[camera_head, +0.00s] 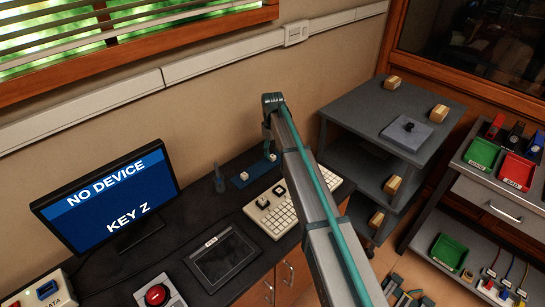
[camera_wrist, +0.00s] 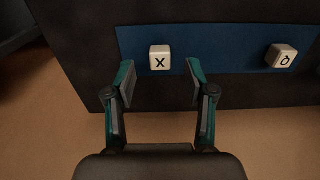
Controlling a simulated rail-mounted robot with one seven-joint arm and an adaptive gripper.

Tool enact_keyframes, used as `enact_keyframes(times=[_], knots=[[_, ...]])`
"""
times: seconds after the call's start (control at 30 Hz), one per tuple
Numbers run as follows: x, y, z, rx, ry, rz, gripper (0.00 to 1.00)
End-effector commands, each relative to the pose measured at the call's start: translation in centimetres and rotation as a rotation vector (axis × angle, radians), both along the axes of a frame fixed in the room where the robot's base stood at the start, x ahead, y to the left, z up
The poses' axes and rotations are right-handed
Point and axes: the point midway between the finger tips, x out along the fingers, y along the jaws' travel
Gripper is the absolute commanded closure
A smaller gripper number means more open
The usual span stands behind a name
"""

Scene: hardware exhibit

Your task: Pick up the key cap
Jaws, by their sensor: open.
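In the wrist view a white key cap marked X (camera_wrist: 160,58) lies on a blue mat (camera_wrist: 220,50), ahead of and between my fingertips. A second white key cap (camera_wrist: 283,56), turned askew with a mark like an O with dots, lies farther right. My gripper (camera_wrist: 160,74) is open, with one finger on each side of the X cap's line and nothing held. In the head view my gripper (camera_head: 268,142) is over the blue mat (camera_head: 256,171) at the back of the dark desk. A white key cap (camera_head: 244,176) shows on the mat's left part.
In the head view a white keyboard (camera_head: 283,216) lies in front of the mat, partly behind my arm. A monitor (camera_head: 105,200) reading "NO DEVICE" and "KEY Z" stands left. A dark tablet (camera_head: 222,258) and red button (camera_head: 157,295) lie in front. The wall is close behind.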

Motion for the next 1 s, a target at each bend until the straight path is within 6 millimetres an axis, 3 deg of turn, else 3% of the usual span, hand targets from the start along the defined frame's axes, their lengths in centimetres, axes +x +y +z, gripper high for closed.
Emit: enact_keyframes(times=[0.2, 0.43, 0.7, 1.0], knots=[[-0.1, 0.0, -2.4, 0.0, 0.001, -0.001, 0.46], [0.0, 0.0, -2.6, 0.0, 0.0, -0.001, 0.46], [0.0, 0.0, -2.6, 0.0, 0.0, -0.001, 0.87], [0.0, 0.0, -2.6, 0.0, 0.0, -0.001, 0.87]])
